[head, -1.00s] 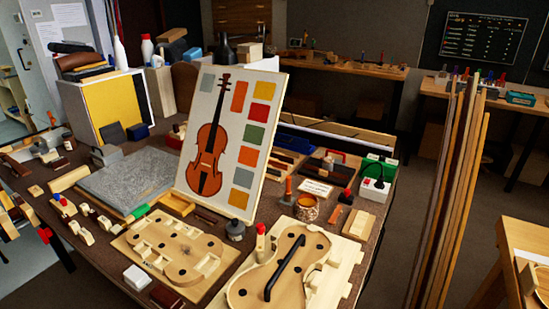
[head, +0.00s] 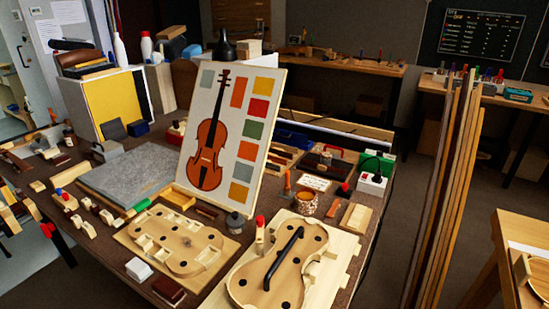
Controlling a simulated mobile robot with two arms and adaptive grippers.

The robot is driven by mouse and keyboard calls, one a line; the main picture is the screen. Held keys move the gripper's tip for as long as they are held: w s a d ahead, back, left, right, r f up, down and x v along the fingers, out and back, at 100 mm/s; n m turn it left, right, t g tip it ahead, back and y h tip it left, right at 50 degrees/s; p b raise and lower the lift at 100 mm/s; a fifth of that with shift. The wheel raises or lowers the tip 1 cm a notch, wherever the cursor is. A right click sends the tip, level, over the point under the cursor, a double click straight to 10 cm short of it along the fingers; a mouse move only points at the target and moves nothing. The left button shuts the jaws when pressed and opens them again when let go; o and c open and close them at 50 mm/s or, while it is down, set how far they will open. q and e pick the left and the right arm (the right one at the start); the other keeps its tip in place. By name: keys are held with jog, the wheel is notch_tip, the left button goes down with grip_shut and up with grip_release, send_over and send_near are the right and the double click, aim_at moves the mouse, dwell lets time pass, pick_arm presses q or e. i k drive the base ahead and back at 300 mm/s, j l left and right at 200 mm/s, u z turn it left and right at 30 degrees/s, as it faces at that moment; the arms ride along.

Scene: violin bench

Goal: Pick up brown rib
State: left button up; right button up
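No piece is marked as the brown rib, and I cannot tell for sure which one it is. Several tall, thin wood strips (head: 452,190) stand upright at the right of the head view, some brown and some paler. Small dark brown pieces also lie on the bench, among them a dark red-brown block (head: 168,290) at the front edge. A pale violin-shaped form (head: 262,285) with dark holes and a black bar lies at the front centre. Neither of my grippers shows in the head view.
The crowded bench holds a violin colour board (head: 238,185), a grey slab (head: 140,172), a wooden mould (head: 150,245) and a jar (head: 306,203). A pale wooden table (head: 512,225) stands at the right. Dark floor (head: 390,250) is clear between bench and strips.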

aim_at(283, 153)
jog(key=k+u, duration=0.3)
jog(key=u, duration=0.15)
jog(key=k+j+u, duration=0.15)
jog(key=u, duration=0.25)
jog(key=i+l+u, duration=0.1)
jog(key=l+u, duration=0.15)
jog(key=u, duration=0.15)
jog(key=l+u, duration=0.6)
jog(key=u, duration=0.25)
jog(key=l+u, duration=0.4)
jog(key=k+l, duration=0.1)
jog(key=l, duration=0.55)
jog(key=k+l, duration=0.1)
jog(key=l, duration=0.55)
jog(key=k+l, duration=0.1)
jog(key=l, duration=0.55)
jog(key=k+l, duration=0.1)
jog(key=l, duration=1.2)
jog(key=k, duration=0.05)
